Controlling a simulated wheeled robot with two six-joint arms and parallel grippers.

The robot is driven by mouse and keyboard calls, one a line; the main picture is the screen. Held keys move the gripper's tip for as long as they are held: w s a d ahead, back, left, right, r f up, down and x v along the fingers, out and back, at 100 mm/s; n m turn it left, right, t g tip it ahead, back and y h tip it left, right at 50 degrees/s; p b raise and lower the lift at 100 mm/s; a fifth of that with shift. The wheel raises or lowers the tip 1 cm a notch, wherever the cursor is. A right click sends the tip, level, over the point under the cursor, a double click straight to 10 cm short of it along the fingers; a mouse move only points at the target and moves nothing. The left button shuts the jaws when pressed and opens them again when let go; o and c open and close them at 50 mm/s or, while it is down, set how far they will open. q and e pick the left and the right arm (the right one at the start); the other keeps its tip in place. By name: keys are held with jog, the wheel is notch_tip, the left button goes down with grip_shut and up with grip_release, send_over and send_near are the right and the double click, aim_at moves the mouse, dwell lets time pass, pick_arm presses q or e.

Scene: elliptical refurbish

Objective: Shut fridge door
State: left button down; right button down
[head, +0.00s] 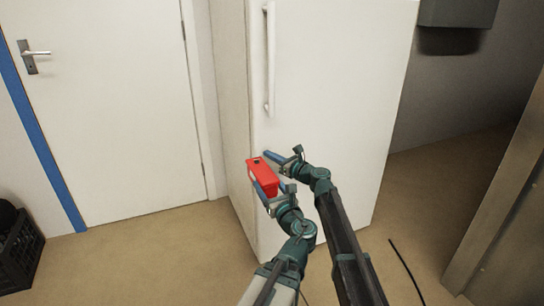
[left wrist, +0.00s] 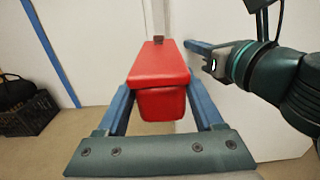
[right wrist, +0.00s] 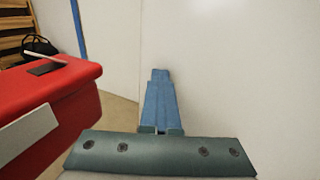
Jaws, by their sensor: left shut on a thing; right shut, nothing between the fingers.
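The white fridge door (head: 330,90) fills the middle of the head view, with a vertical white handle (head: 268,60) near its left edge. The door looks flush with the fridge body (head: 234,130), with no visible gap. My left gripper (head: 262,180) is shut on a red box (head: 260,172), held in front of the fridge's lower left edge; the box also shows in the left wrist view (left wrist: 158,75). My right gripper (head: 268,155) is shut and empty, its blue fingers together (right wrist: 159,95) and pointing at the white door surface. Whether the fingertips touch the door I cannot tell.
A white room door (head: 100,100) with a metal lever stands left of the fridge. A black crate (head: 18,250) sits on the floor at far left. A dark cable (head: 405,270) lies on the floor at right, near a metal panel (head: 505,200).

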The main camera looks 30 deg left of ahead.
pick_arm(q)
jog(key=shift+a+r, duration=0.1)
pick_arm(e)
jog(key=s+d, duration=0.8)
jog(key=d, duration=0.3)
jog(key=shift+d, duration=0.2)
jog(key=shift+s, duration=0.1)
